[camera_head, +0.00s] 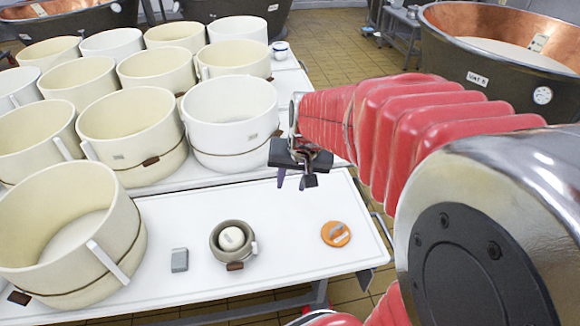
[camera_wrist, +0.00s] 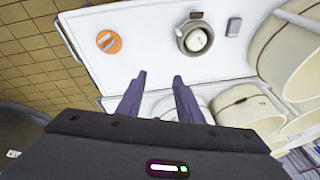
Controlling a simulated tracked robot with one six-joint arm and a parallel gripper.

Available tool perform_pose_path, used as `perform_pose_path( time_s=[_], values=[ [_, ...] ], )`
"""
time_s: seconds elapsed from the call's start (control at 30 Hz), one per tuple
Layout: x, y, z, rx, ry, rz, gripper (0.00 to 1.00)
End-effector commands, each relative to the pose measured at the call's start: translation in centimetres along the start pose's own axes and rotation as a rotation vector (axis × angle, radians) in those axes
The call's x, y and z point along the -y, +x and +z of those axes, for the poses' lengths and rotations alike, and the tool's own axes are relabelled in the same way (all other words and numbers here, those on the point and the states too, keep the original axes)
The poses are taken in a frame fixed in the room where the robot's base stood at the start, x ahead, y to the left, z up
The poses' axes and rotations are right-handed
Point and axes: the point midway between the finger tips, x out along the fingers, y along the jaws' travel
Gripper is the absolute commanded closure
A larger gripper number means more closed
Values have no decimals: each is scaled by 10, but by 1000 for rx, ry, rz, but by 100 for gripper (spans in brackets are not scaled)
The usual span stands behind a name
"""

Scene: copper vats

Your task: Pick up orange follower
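The orange follower (camera_head: 336,234) is a small orange disc with a light grip bar across its top. It lies flat on the white table (camera_head: 290,255), near the right end. It also shows in the wrist view (camera_wrist: 109,41) at the upper left. My gripper (camera_head: 296,180) hangs above the table's back part, up and to the left of the follower in the head view. In the wrist view its two purple fingers (camera_wrist: 157,85) are apart with nothing between them. Nothing hides the follower.
A small grey-green pot (camera_head: 233,242) with a cream piece inside stands left of the follower. A grey block (camera_head: 180,260) lies further left. Large cream tubs (camera_head: 65,235) crowd the left and back. A copper vat (camera_head: 500,60) stands at back right. Table around the follower is clear.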

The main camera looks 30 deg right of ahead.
Motion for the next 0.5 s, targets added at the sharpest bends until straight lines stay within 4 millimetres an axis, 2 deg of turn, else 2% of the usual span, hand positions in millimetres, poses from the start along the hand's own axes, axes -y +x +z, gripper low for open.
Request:
perform_pose_path(
  time_s=[0.2, 0.5],
  values=[
    [-31, 46, -27, 41, 154, 20, 67],
    [-83, 113, -53, 85, 363, 47, 67]
  ],
)
